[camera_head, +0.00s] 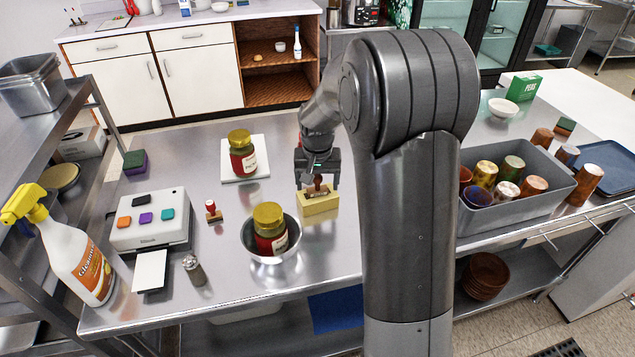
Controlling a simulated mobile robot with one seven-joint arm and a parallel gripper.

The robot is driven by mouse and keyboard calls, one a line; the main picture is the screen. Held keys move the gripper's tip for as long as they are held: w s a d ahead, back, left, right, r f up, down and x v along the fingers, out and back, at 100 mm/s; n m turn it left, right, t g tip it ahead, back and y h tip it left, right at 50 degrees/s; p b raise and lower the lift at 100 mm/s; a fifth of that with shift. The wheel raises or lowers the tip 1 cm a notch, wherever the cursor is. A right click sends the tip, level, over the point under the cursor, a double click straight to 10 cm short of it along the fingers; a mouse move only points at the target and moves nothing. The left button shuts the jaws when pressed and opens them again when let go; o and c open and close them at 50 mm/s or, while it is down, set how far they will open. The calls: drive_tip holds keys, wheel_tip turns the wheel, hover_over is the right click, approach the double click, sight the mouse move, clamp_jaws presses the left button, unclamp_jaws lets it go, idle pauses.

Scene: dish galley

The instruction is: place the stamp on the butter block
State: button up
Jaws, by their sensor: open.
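The pale yellow butter block (320,204) sits on the steel table near the middle of the head view. A small stamp (317,184) with a dark reddish-brown handle appears upright on top of it. My gripper (318,180) is open just above the block, with one finger on each side of the stamp's handle. Whether a finger touches the handle is too small to tell. A second stamp (212,211), with a red knob and wooden base, stands apart on the table to the left.
A metal bowl (272,268) holding a jar stands just left of the block. Another jar (242,155) stands on a white board behind. A white device (150,220) and spray bottle (68,255) are left. A grey bin (520,215) of cups is right. My arm hides the table's middle right.

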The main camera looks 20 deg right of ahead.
sight(317, 179)
drive_tip(key=r, duration=0.7)
drive_tip(key=s+r, duration=0.1)
drive_tip(key=r, duration=0.2)
drive_tip(key=shift+s+a+r, duration=0.1)
drive_tip(key=shift+a+r, duration=0.1)
drive_tip(key=shift+r, duration=0.15)
drive_tip(key=s+r+n+t, duration=0.1)
drive_tip(key=s+r, duration=0.3)
drive_tip(key=s, duration=0.3)
drive_tip(key=s+r+t, duration=0.1)
drive_tip(key=s+r, duration=0.2)
drive_tip(key=s, duration=0.3)
drive_tip(key=s+a+f+n+t, duration=0.1)
drive_tip(key=s+t, duration=0.1)
drive_tip(key=s, duration=1.3)
drive_tip(key=shift+a+f+n, duration=0.15)
drive_tip(key=shift+a+n, duration=0.2)
drive_tip(key=shift+n, duration=0.05)
